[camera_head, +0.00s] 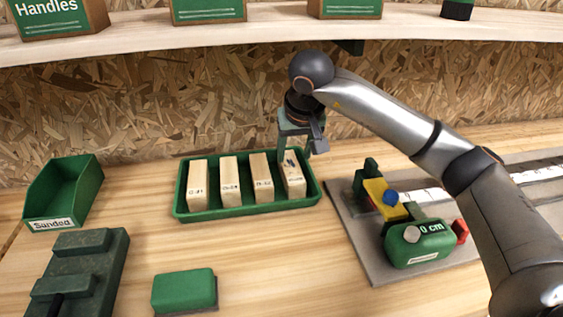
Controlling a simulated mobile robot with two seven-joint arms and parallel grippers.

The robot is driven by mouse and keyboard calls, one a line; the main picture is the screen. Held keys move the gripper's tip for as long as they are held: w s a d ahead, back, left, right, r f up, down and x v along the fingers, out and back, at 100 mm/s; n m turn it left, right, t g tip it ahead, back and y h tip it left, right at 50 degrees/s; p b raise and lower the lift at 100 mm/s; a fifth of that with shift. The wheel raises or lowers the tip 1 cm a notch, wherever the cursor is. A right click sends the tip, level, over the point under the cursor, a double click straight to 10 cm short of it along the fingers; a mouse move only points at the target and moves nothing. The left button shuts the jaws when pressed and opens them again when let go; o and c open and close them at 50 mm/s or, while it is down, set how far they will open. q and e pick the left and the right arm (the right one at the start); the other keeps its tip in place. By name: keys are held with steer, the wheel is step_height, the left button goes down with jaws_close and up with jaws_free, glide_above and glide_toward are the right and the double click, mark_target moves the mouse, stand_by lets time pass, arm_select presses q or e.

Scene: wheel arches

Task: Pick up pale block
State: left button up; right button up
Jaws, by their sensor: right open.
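Several pale blocks stand in a row in a green tray (247,207) on the wooden bench. From left to right I see the first pale block (198,186), the second pale block (230,182), the third pale block (262,178) and the rightmost pale block (293,180). Each has small dark lettering on its front, too small to read surely. My right gripper (300,149) is open just above the rightmost block, with its fingers around or close to that block's top. Whether they touch it I cannot tell. My left gripper is not in view.
A green bin labelled "Sanded" (65,193) stands at the left. A dark green fixture (82,266) and a green block (184,290) lie in front. A grey board with a green "0 cm" device (418,243) is at the right. A shelf (250,37) with boxes runs above.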

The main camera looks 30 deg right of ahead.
mark_target(291, 166)
steer(key=x, duration=0.7)
steer(key=shift+a+f, duration=0.1)
steer(key=shift+f, duration=0.05)
jaws_close()
